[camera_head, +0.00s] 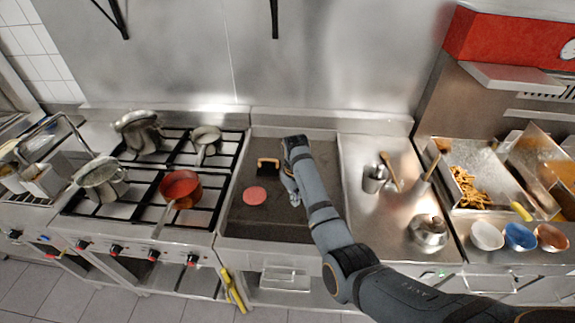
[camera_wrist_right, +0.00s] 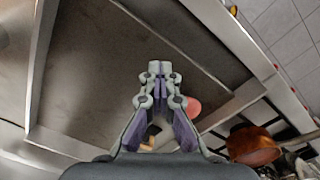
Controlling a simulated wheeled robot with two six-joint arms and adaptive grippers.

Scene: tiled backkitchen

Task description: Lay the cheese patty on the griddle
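A round pink patty (camera_head: 255,196) lies flat on the dark griddle (camera_head: 265,228), left of my right gripper (camera_head: 293,198). I cannot tell whether there is cheese on it. In the right wrist view the patty (camera_wrist_right: 193,107) shows partly hidden behind the fingers. My right gripper (camera_wrist_right: 160,70) hangs over the griddle with its fingertips together; nothing shows between them. My left gripper is not in view.
A black press with a wooden handle (camera_head: 268,163) sits behind the patty, beside my gripper. A red pan (camera_head: 181,188) and steel pots stand on the burners to the left. A steel counter with a metal cup (camera_head: 374,180) and a kettle (camera_head: 429,233) lies to the right.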

